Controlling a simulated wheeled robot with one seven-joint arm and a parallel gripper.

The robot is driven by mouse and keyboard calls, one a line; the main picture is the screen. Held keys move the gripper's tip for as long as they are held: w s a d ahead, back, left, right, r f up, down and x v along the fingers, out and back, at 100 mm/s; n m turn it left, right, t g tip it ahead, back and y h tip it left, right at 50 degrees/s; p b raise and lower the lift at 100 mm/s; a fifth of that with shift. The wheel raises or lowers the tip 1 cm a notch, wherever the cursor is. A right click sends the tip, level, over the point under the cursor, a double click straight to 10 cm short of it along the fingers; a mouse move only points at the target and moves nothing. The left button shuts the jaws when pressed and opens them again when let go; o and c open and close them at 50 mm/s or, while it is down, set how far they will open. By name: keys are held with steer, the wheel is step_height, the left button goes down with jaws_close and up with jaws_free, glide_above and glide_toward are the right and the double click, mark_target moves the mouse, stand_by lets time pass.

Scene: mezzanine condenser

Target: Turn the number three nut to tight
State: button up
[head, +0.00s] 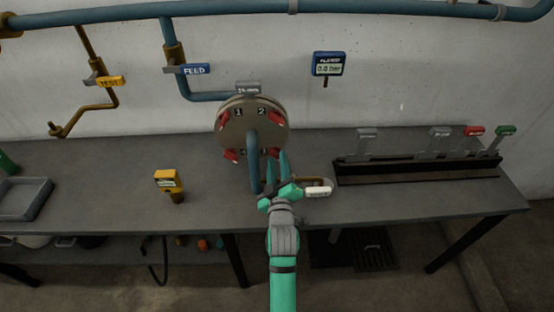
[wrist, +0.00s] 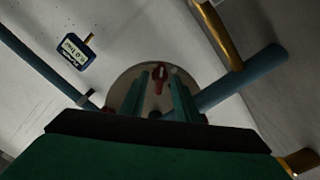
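The round flange cover (head: 228,122) is on the wall end of the blue pipe, with red nuts around its face. The digits 1 and 2 are readable at its top; the lower digits are too small or hidden to read. One red nut (head: 231,155) is at lower left, and another lower right nut (head: 272,152) is partly hidden by my gripper. My gripper (head: 277,158) is in front of the flange's lower right. In the wrist view, a red nut (wrist: 158,78) shows between the spread fingertips (wrist: 164,75); I cannot tell whether they touch it.
A blue pipe (head: 253,165) runs down from the cover, close beside my gripper. A blue gauge (head: 328,65) reads 0.0 bar.

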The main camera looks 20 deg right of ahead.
steer(key=shift+x, duration=0.9)
jaws_close()
